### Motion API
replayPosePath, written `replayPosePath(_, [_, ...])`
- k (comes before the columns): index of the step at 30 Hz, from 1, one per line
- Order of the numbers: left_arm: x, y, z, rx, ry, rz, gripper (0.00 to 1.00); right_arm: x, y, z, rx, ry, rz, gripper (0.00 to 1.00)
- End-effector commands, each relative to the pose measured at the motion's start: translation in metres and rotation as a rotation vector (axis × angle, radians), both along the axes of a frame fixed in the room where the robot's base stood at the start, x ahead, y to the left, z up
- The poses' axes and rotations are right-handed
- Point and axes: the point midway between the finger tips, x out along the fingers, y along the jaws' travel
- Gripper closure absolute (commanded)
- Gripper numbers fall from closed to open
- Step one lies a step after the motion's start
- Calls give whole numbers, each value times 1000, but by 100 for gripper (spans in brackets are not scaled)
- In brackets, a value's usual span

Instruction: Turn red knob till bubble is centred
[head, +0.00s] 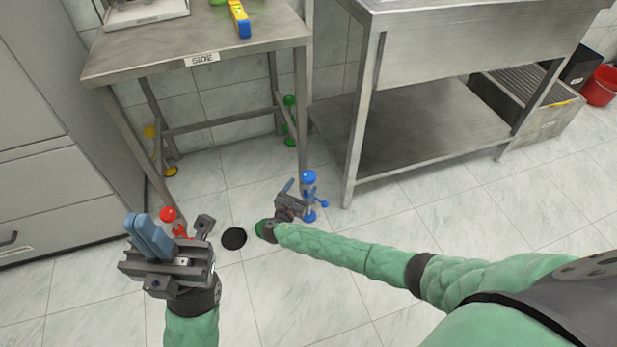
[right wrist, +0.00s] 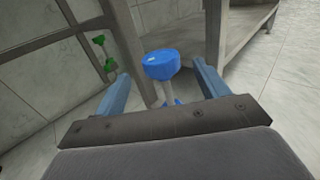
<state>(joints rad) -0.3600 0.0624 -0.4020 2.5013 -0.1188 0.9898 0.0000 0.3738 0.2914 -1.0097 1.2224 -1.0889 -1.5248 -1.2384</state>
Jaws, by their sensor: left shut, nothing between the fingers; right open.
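The red knob (head: 168,215) sits at the foot of the steel table's front left leg, low near the floor. My left gripper (head: 148,232) is shut and empty, in front of and left of the red knob in the head view; whether it touches is unclear. My right gripper (head: 289,190) is open beside the blue knob (head: 308,177) at the front right leg. In the right wrist view the blue knob (right wrist: 161,65) shows between and beyond the open fingers (right wrist: 160,86). A yellow spirit level (head: 240,18) lies on the table; its bubble is too small to read.
The steel table (head: 150,62) has a SIDE label. A green knob (head: 289,100) and a yellow knob (head: 150,131) are at its back legs. A steel sink bench (head: 430,130) stands to the right, a grey cabinet (head: 40,130) to the left. A black disc (head: 233,238) lies on the floor.

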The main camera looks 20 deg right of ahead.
Motion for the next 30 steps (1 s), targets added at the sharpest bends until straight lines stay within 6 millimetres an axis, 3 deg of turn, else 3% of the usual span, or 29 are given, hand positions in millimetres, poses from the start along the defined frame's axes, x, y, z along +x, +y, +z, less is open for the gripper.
replayPosePath(12, [1,-3,-6,-16,-5,-26,100,41,-38,-1,1,-1,-1,27])
replayPosePath(22, [1,-4,-4,-18,-8,-31,100,47,-43,0,4,-1,-1,27])
replayPosePath(23, [1,-4,-4,-18,-8,-31,100,47,-43,0,4,-1,-1,29])
replayPosePath(27, [1,-4,-5,-18,-8,-31,100,47,-43,0,4,-1,-1,56])
replayPosePath(30, [1,-3,-5,-18,-7,-30,100,47,-43,0,4,-1,-1,71])
